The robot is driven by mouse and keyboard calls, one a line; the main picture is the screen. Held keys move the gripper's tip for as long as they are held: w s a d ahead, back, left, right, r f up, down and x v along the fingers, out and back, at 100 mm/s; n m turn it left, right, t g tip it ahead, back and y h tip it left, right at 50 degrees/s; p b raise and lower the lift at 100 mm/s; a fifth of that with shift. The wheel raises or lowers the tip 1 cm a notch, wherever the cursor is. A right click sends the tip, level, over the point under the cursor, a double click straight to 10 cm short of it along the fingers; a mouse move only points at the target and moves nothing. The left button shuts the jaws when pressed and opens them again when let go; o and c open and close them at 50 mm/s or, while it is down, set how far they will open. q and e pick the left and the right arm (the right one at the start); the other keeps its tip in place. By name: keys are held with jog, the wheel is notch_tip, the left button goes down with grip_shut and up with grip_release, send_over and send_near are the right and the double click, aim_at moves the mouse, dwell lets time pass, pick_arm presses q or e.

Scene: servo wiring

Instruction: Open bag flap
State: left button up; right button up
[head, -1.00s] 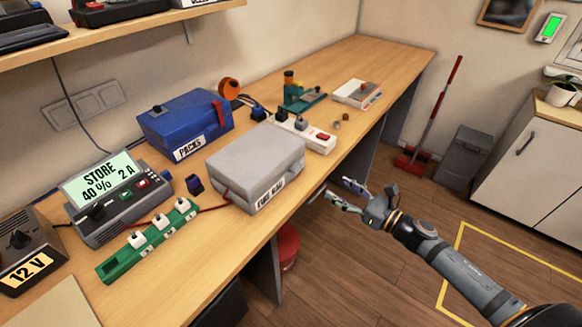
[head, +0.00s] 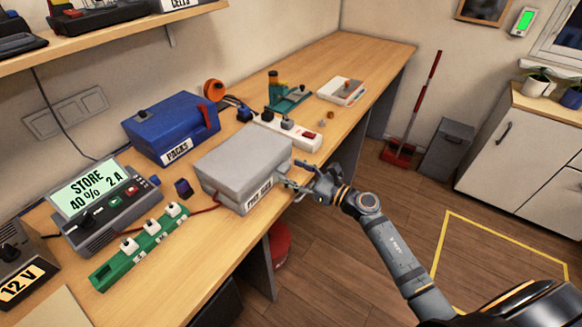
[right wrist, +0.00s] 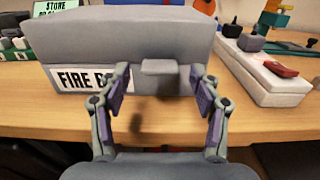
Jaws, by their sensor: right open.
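The grey fire bag (head: 240,165) sits near the front edge of the bench with its lid-like flap down. In the right wrist view the bag (right wrist: 120,40) fills the upper middle, its "FIRE B..." label partly hidden by a finger. A small grey tab (right wrist: 159,66) sticks out from the flap's front edge. My right gripper (head: 292,176) is at the bag's front; in the right wrist view its open fingers (right wrist: 160,88) stand on either side of the tab, with a gap to it. Contact with the bag cannot be told. My left gripper is not in view.
A white power strip (head: 288,132) lies right of the bag and a blue packs box (head: 170,125) behind it. A green strip (head: 140,248) and a charger (head: 92,205) stand left. A red cable runs to the bag. The bench's far end is clear.

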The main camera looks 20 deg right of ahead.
jog(key=shift+w+a, duration=0.4)
jog(key=shift+w, duration=0.05)
grip_shut()
